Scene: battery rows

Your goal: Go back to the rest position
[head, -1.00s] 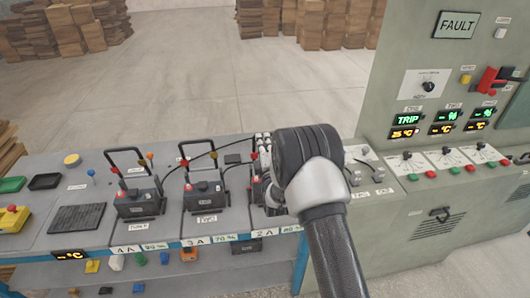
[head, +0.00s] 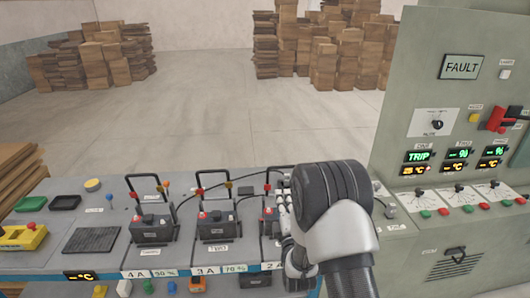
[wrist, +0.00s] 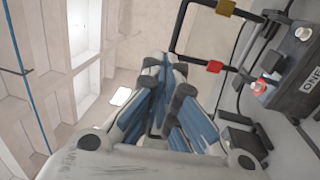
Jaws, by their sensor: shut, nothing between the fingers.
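My gripper (wrist: 165,68) shows in the wrist view with its blue-padded fingers drawn together at the tips. It is shut and holds nothing. In the head view my dark and silver arm stands over the right part of the bench (head: 37,245) and hides most of the gripper. In the wrist view a dark battery (wrist: 300,85) with a handle, a red terminal and part of a label lies to the right of the fingers, apart from them. A red clip (wrist: 214,66) and a yellow clip (wrist: 225,8) sit on the handle.
Batteries (head: 152,228) with upright handles and cables line the bench. A yellow box with a red button (head: 28,236) is at the left. A grey control cabinet (head: 400,120) reading FAULT and TRIP stands right of my arm. Floor behind is clear up to the cardboard stacks (head: 330,60).

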